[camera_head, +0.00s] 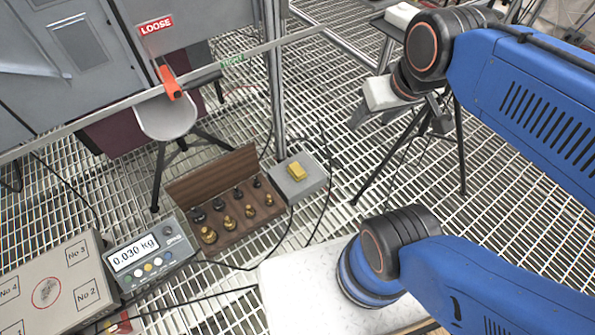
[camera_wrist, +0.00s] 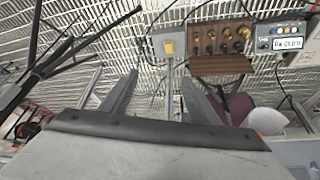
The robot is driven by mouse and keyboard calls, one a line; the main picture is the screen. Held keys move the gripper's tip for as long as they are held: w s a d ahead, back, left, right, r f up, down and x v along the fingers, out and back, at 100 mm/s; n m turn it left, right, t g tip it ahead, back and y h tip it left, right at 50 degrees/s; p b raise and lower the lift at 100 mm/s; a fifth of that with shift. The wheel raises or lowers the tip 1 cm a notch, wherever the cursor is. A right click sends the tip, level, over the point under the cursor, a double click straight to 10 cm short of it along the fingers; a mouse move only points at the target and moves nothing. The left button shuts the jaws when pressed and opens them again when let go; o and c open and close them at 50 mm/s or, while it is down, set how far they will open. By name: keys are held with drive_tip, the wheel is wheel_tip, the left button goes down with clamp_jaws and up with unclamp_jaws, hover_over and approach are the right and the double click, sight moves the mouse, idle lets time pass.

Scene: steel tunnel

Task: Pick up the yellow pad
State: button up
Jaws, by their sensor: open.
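The yellow pad (camera_head: 296,171) is a small yellow block on top of a grey box (camera_head: 312,185), right of the wooden weight case. It also shows in the wrist view (camera_wrist: 169,46), beyond my fingertips and a little right of the middle between them. My gripper (camera_wrist: 158,78) is open, with nothing between its two fingers. In the head view my gripper (camera_head: 372,116) is up and to the right of the pad, clear of it, partly hidden by its wrist.
A wooden case (camera_head: 225,229) holds several brass and dark weights. Left of it are a scale (camera_head: 150,254) reading 0.030 kg and a numbered box (camera_head: 45,285). A metal post (camera_head: 276,90) rises behind the grey box. A rail (camera_head: 120,108) crosses above, with black cables around.

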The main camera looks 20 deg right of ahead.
drive_tip(key=o, duration=0.7)
drive_tip(key=shift+w, duration=0.1)
drive_tip(key=shift+o, duration=0.3)
drive_tip(key=shift+w+f, duration=0.1)
drive_tip(key=shift+w, duration=0.2)
drive_tip(key=n+g, duration=0.5)
drive_tip(key=n, duration=1.6)
hover_over(297, 168)
wheel_tip(297, 168, down, 44)
drive_tip(key=shift+n, duration=0.3)
drive_tip(key=shift+s+a+f, duration=0.1)
drive_tip(key=shift+f, duration=9.1)
